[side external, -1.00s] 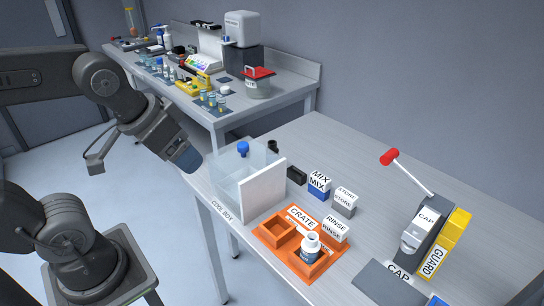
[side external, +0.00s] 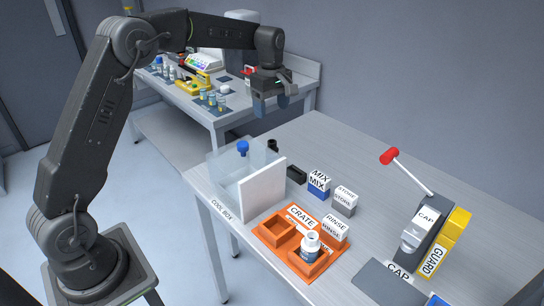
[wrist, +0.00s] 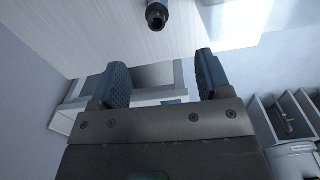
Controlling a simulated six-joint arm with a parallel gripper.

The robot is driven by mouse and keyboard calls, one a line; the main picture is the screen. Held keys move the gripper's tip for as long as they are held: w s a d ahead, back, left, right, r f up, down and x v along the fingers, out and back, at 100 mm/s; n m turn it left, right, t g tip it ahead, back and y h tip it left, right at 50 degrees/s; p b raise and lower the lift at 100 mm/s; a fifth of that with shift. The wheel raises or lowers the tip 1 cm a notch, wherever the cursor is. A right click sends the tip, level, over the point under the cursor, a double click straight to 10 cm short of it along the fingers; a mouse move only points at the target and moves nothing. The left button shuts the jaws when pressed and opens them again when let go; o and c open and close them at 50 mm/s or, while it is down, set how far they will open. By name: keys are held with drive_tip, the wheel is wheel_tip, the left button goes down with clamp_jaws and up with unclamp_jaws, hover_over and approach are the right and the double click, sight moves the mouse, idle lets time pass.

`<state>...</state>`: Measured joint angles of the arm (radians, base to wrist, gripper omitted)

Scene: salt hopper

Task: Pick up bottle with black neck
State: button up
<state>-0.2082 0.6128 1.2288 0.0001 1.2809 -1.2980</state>
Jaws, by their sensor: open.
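The bottle with the black neck (side external: 272,146) shows only its dark top at the back right corner of the clear cool box (side external: 222,180). Its lower part is hidden, and I cannot tell whether it stands inside the box or just behind it. In the wrist view a dark, open-mouthed bottle neck (wrist: 157,14) shows at the top edge, beyond my fingertips. My gripper (side external: 271,105) is open and empty, fingers down, above and apart from that bottle. Both fingers also show in the wrist view (wrist: 160,75), with nothing between them.
A blue-topped bottle (side external: 243,148) is in the cool box, which has a white front panel (side external: 262,192). A small black block (side external: 297,175) lies right of it. An orange crate (side external: 270,242) holds a white-necked bottle (side external: 311,240). The table's back right is clear.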

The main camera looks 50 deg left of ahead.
drive_tip(key=shift+n, duration=0.4)
drive_tip(key=f, duration=1)
drive_tip(key=w+a+f, duration=0.1)
drive_tip(key=f, duration=0.4)
drive_tip(key=shift+f, duration=0.1)
drive_tip(key=c, duration=1)
